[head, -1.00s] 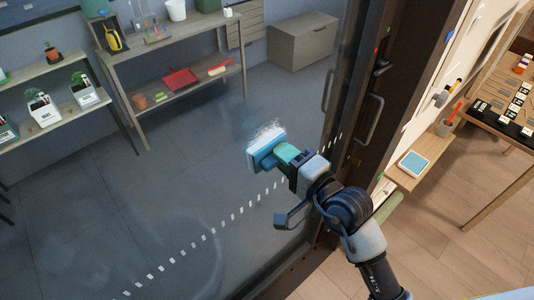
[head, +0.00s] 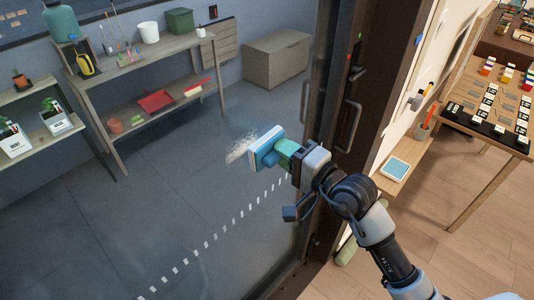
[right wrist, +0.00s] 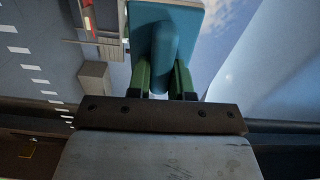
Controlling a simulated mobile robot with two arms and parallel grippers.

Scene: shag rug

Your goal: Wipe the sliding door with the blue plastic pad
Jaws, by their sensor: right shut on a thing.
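The sliding door (head: 200,210) is a large glass pane in a dark frame, with a row of white dashes across it. My right gripper (head: 288,153) is shut on the blue plastic pad (head: 266,148). The pad's face is toward the glass, and a whitish smear (head: 241,148) shows just left of it. In the right wrist view, green fingers (right wrist: 161,75) hold the pad's blue grip (right wrist: 163,50). Whether the pad touches the glass I cannot tell for sure. My left gripper does not show.
Door handles (head: 348,125) stand on the dark frame right of the pad. Shelves (head: 150,60) show behind the glass.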

